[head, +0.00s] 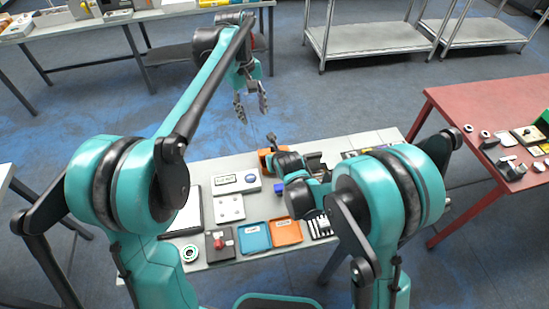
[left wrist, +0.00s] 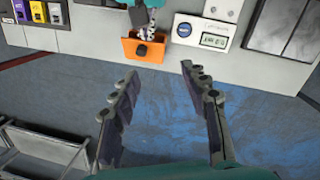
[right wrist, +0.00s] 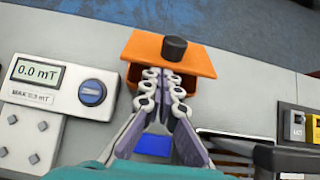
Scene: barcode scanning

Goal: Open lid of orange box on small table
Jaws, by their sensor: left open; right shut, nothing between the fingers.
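The orange box (head: 263,160) stands at the far edge of the small table (head: 205,172), partly hidden by my right arm in the head view. Its orange lid (right wrist: 147,46) carries a black knob (right wrist: 174,48). In the right wrist view the lid looks tilted, with dark interior showing below its near edge. My right gripper (right wrist: 163,80) is shut and empty, its fingertips at that near edge; contact is unclear. The left wrist view also shows the lid (left wrist: 130,50) and knob (left wrist: 142,50). My left gripper (head: 251,106) is open and empty, over the floor beyond the table.
A meter with a blue dial (right wrist: 92,93) stands beside the box. A blue tray (head: 254,237) and an orange tray (head: 286,231) lie nearer on the table. A red table (head: 480,110) stands at the right.

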